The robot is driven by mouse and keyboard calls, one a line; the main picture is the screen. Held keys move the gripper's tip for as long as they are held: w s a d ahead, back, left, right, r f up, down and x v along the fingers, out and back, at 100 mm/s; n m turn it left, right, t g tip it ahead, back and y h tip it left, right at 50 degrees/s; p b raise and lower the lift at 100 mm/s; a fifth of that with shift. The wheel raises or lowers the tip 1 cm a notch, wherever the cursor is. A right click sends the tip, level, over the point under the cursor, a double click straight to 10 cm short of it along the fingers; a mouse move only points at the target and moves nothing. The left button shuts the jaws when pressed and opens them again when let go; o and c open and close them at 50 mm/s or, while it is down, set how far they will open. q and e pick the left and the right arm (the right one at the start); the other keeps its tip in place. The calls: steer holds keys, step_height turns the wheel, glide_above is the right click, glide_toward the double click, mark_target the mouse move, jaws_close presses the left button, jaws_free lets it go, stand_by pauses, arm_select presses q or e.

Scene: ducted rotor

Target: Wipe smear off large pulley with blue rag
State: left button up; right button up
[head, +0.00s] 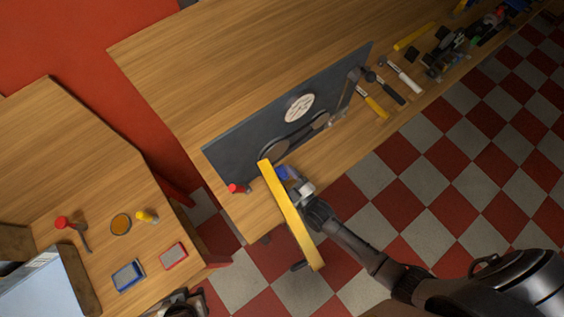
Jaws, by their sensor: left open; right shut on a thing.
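I cannot make out a smear. My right gripper (294,183) is shut on the blue rag (284,172), just below and right of the large pulley. At this size I cannot tell whether the rag touches it. My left gripper (181,304) is open at the bottom edge, partly cut off, near the side table.
A long yellow bar (288,212) crosses beside my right gripper and over the bench edge. A red-capped item (237,188) is by the panel's lower end. Tools (385,87) lie right of the panel. The side table (85,160) holds blue (128,275) and red (174,256) trays.

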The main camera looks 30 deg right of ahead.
steer(key=shift+s, duration=0.15)
steer(key=shift+s+d+r+p, duration=0.15)
steer(key=shift+s+p, duration=0.2)
steer(key=shift+s, duration=0.2)
steer(key=shift+v, duration=0.8)
